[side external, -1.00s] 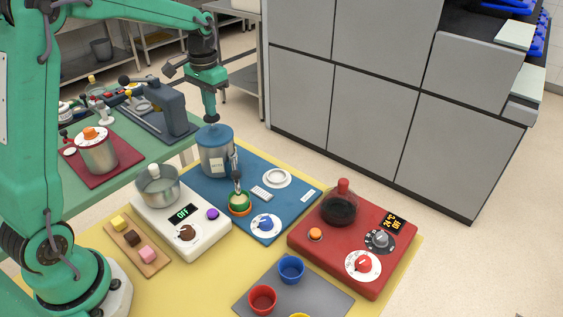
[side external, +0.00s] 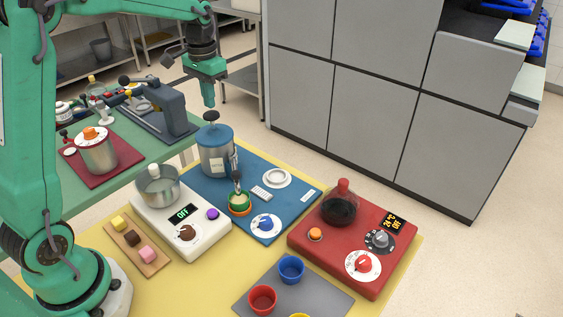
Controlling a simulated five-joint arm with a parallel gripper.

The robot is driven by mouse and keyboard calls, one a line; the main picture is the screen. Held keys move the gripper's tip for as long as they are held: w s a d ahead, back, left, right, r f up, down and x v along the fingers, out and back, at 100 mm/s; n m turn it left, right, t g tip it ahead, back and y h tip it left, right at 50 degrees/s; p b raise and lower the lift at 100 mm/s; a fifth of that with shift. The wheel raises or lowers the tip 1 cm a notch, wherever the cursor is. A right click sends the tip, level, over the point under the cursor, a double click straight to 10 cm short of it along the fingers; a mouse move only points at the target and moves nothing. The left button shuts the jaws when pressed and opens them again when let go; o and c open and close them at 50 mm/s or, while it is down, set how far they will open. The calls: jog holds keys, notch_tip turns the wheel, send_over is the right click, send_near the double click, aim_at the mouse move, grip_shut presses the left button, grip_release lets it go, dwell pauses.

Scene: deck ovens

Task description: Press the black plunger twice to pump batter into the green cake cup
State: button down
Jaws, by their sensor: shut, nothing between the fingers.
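The black plunger (side external: 211,116) stands up out of the blue lid of the batter canister (side external: 214,155), on the blue board. The green cake cup (side external: 239,201) sits in an orange holder in front of the canister, under the metal spout (side external: 235,176). The spout partly hides the inside of the cup, so I cannot tell how much batter is in it.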

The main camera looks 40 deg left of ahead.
jog(key=shift+r, duration=0.2)
notch_tip(320, 180, up, 6)
jog(key=shift+f, duration=0.15)
dwell(0.7)
jog(key=shift+s+d, duration=0.1)
jog(key=s+d+r+t, duration=0.3)
jog(key=s+d, duration=0.4)
jog(key=s, duration=0.5)
jog(key=s+d+f+t, duration=0.1)
jog(key=s+f, duration=0.1)
jog(key=s, duration=0.3)
jog(key=s+d+f+t, duration=0.1)
jog(key=s+d+f, duration=0.1)
jog(key=s, duration=0.3)
jog(key=shift+s+d+f+t, duration=0.25)
jog(key=shift+s+f+t, duration=0.05)
jog(key=shift+f, duration=0.3)
dwell(0.8)
